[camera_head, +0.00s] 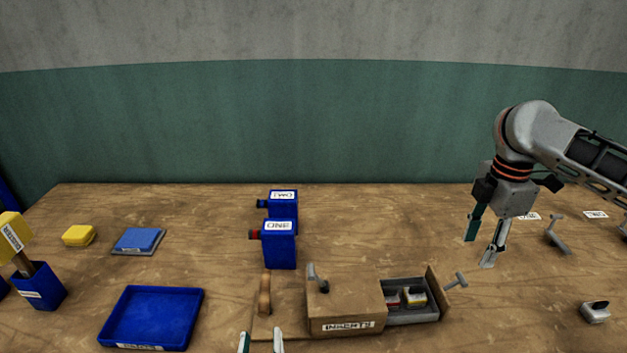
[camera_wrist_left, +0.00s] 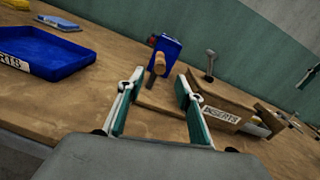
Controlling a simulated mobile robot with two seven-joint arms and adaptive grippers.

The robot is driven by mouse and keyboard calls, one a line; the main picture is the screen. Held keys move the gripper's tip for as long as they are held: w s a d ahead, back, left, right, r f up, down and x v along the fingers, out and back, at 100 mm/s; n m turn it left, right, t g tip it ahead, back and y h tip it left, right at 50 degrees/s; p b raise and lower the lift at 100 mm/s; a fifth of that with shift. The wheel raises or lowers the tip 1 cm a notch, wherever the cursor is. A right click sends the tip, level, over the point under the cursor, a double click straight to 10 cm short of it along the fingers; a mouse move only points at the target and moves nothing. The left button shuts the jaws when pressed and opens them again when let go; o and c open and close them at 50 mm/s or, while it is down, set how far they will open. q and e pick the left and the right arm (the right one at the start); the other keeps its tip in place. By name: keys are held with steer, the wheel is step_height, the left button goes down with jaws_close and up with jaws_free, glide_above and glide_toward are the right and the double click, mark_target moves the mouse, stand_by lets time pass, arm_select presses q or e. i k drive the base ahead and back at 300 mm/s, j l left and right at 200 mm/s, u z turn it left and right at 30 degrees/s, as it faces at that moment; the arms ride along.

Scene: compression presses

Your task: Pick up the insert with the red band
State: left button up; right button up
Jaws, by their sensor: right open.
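The inserts sit in the open grey drawer (camera_head: 405,316) of a wooden box labelled INSERTS (camera_head: 335,302). A small insert with red on it (camera_head: 392,301) is at the drawer's left, partly hidden by the box. A pale insert with a yellow band (camera_head: 415,298) is beside it. My right gripper (camera_head: 479,254) is open and empty, above the table to the right of and behind the drawer. My left gripper (camera_head: 261,344) is open at the bottom edge, left of the box. In the left wrist view its fingers (camera_wrist_left: 158,92) are apart with nothing gripped.
Blue blocks ONE (camera_head: 280,246) and TWO (camera_head: 284,208) stand behind the box. A wooden handle (camera_head: 265,296) stands left of it. An empty blue tray (camera_head: 150,312) lies left. The drawer's front has a grey handle (camera_head: 456,281). A small grey-and-white item (camera_head: 595,312) lies far right.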

mark_target(392, 298)
steer(key=k+l, duration=0.1)
steer(key=k, duration=0.85)
